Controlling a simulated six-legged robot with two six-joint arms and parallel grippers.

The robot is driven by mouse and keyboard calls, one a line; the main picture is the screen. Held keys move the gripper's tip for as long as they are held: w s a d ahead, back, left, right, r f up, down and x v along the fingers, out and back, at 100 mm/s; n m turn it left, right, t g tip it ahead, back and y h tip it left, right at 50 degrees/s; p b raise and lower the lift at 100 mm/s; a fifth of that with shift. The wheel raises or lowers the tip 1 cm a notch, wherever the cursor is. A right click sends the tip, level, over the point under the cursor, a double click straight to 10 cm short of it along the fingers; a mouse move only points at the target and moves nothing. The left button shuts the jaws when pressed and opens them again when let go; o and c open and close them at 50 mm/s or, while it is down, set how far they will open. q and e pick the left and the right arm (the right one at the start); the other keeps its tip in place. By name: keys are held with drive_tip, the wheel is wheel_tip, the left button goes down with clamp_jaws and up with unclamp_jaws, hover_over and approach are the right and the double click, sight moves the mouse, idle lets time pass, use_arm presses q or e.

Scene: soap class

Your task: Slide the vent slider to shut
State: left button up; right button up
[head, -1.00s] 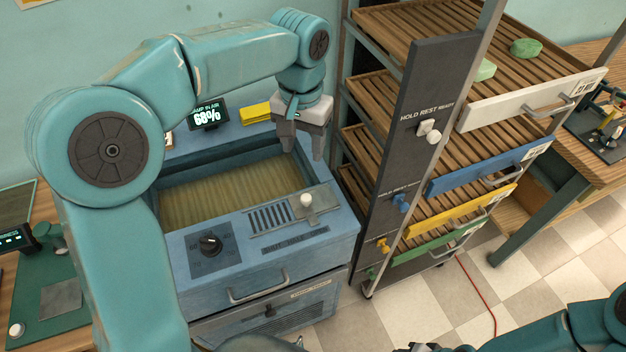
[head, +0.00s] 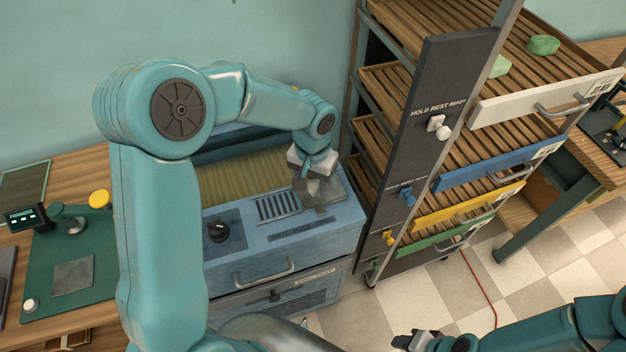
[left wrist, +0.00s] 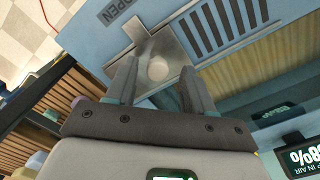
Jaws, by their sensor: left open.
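The vent slider is a metal plate with a pale round knob (left wrist: 158,68), on the blue cabinet's top panel. In the left wrist view the plate lies beside the dark vent slots (left wrist: 222,25), near the printed word OPEN (left wrist: 122,8); the slots are uncovered. In the head view the slots (head: 278,207) show left of my left gripper (head: 318,200), which mostly hides the knob. My left gripper (left wrist: 160,72) is open, its fingers on either side of the knob; contact cannot be told. My right gripper (head: 412,340) is at the bottom edge; its jaws are unclear.
A black dial (head: 218,231) and a front handle (head: 264,272) are on the blue cabinet. An open basin (head: 240,178) lies behind the panel. A rack with a dark upright post (head: 425,150) and coloured drawers stands close on the right.

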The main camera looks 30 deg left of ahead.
use_arm(q)
drive_tip(key=shift+s+f, duration=0.1)
drive_tip(key=shift+f, duration=0.1)
drive_tip(key=shift+d+f, duration=0.1)
drive_tip(key=shift+d, duration=0.1)
drive_tip(key=shift+a, duration=0.1)
drive_tip(key=c, duration=0.9)
clamp_jaws()
